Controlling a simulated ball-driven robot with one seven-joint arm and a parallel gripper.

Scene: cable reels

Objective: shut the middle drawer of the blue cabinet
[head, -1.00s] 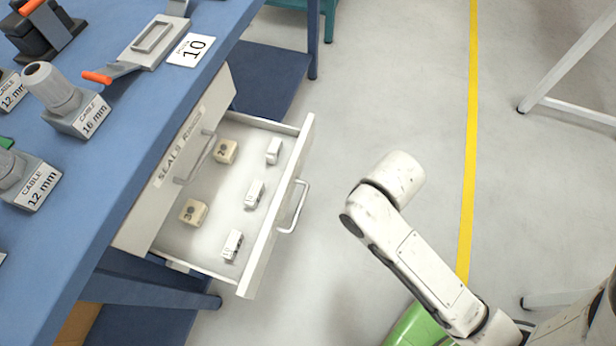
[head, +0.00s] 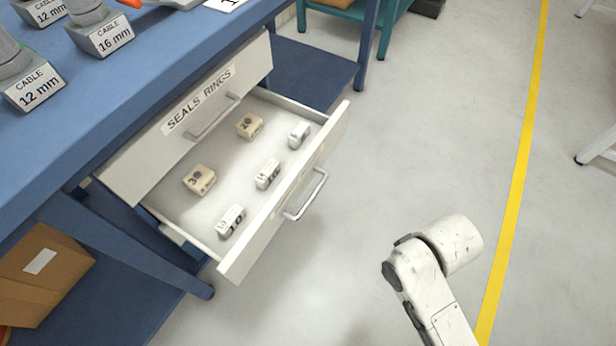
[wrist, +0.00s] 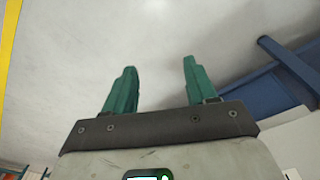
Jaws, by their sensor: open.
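An open off-white drawer (head: 287,203) with a metal bar handle (head: 306,196) juts from under the blue bench (head: 150,90) in the head view. Directly above it is a shut drawer front (head: 185,130) labelled "SEALS RINGS". I cannot tell from these frames whether the open one is the middle drawer; no lower drawer shows clearly. Several small numbered blocks, tan (head: 200,179) and white (head: 268,173), lie inside it. My gripper (wrist: 160,66) shows only in the wrist view, its two green fingers apart with nothing between them. In the head view only my arm links show, right of the drawer and apart from it.
Grey floor (head: 400,150) is clear between the drawer and a yellow floor line (head: 520,190). Cable blocks (head: 110,38) stand on the bench. A cardboard box (head: 40,275) sits on the blue lower shelf at left. A blue beam (wrist: 290,70) shows at right in the wrist view.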

